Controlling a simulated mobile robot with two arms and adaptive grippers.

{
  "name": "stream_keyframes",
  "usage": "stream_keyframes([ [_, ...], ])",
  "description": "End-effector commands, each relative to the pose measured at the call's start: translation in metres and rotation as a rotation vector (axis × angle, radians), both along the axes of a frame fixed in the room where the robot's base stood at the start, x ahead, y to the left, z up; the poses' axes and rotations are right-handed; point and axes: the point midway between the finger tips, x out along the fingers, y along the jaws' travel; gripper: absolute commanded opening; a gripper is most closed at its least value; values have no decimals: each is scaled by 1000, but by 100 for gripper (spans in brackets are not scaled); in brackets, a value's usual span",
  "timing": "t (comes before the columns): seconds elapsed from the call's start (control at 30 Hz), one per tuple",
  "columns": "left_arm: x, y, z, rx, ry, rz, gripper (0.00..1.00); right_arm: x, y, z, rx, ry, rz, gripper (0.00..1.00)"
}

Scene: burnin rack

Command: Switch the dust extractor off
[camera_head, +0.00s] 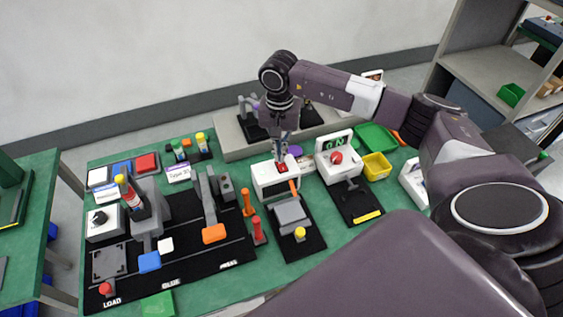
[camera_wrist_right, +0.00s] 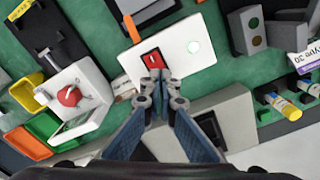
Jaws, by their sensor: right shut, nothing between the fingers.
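A white box (camera_head: 268,186) with a red rocker switch (camera_head: 283,168) stands at the middle of the green bench. My right gripper (camera_head: 282,157) points down at the switch, shut and empty. In the wrist view its fingertips (camera_wrist_right: 156,74) are at the switch's near edge and partly cover it; contact is unclear. My left gripper is out of view.
Right of the box stands a white unit with a red knob (camera_head: 336,158) and a green-lit display. Green (camera_head: 376,138) and yellow (camera_head: 376,167) bins lie beyond it. An orange post (camera_head: 248,203) and a black station mat (camera_head: 187,262) are at left.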

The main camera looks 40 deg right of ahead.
Motion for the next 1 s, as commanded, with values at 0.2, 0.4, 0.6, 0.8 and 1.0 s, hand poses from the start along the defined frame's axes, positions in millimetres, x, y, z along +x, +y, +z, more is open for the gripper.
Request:
stream_keyframes([
  [0.2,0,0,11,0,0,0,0,0,-1,21,-1,-1,0,0],
  [0.4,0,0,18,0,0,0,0,1,0,37,-1,-1,-1,0],
  [0.6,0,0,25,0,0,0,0,0,0,51,-1,-1,-1,0],
  [0.8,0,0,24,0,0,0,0,0,-1,52,-1,0,-1,0],
  [1.0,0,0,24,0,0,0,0,0,0,52,-1,-1,-1,0],
])
